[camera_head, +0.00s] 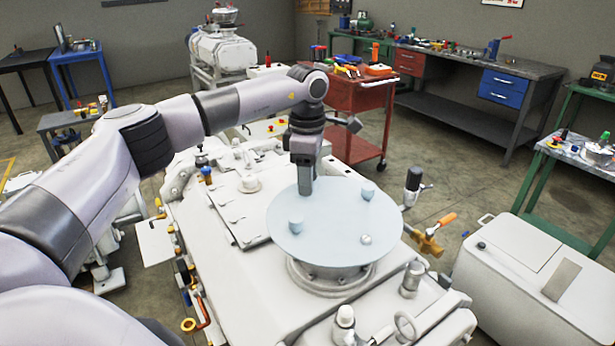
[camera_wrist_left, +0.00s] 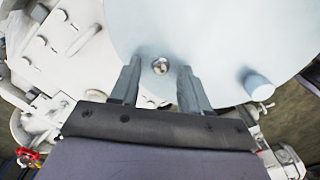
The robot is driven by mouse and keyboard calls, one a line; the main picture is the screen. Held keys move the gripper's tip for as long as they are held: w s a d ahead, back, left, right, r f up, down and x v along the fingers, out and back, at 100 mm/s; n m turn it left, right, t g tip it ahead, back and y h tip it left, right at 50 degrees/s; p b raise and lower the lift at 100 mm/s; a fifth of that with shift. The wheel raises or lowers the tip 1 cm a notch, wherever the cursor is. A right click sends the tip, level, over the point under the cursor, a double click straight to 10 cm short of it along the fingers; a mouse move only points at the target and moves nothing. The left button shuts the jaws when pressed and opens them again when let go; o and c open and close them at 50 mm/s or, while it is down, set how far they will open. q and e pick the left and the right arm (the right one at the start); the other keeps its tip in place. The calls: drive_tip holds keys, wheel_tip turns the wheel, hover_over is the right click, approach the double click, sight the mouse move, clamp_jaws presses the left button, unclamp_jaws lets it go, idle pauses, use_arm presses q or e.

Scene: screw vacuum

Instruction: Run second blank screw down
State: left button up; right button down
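A round pale-blue blank plate (camera_head: 330,240) lies on top of the white vacuum machine; it fills the top of the left wrist view (camera_wrist_left: 215,35). It carries two pale-blue knobs, one at the left (camera_head: 296,223) and one at the far right (camera_head: 367,191). A small metallic screw (camera_head: 366,239) sits near its right front edge. My left gripper (camera_head: 305,192) points down at the plate's far left edge. In the left wrist view its two fingers stand apart around a shiny screw head (camera_wrist_left: 160,66), with gaps on both sides. My gripper hides that screw in the head view.
The white machine (camera_head: 240,275) has valves, including an orange-handled one (camera_head: 436,230), right of the plate. A white cabinet (camera_head: 520,275) stands at the right. A red tool cart (camera_head: 355,110) and a workbench (camera_head: 480,85) stand behind, with open floor between.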

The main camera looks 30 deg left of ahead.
use_arm(q)
drive_tip(key=shift+r+b, duration=0.5)
drive_tip(key=shift+r, duration=3)
